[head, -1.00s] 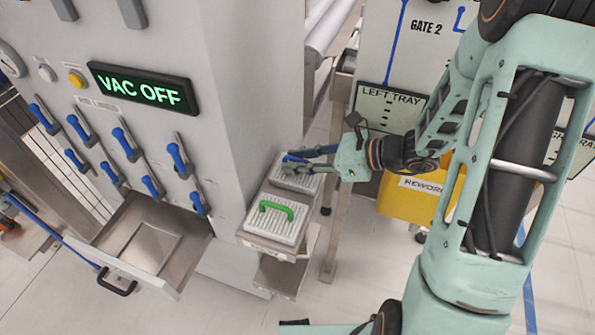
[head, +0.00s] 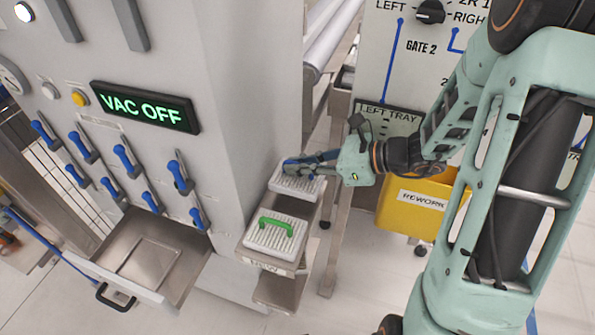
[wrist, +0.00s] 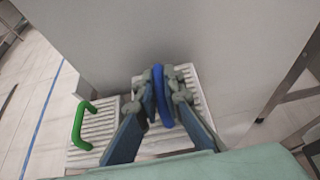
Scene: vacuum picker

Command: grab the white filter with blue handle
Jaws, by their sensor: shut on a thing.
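The white filter with the blue handle (head: 283,184) lies on the far part of a small metal shelf beside the grey machine. In the wrist view its ribbed white top (wrist: 190,84) and upright blue handle (wrist: 158,92) show between my fingers. My gripper (head: 300,163) is at this filter, shut on the blue handle. In the wrist view the gripper (wrist: 160,105) has one finger on each side of the handle. The filter appears to rest on the shelf; its underside is hidden.
A white filter with a green handle (head: 276,229) lies on the shelf's near part. An open metal drawer (head: 107,265) juts out at the left. A yellow rework bin (head: 410,208) stands right of the shelf. The machine's panel reads VAC OFF (head: 146,106).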

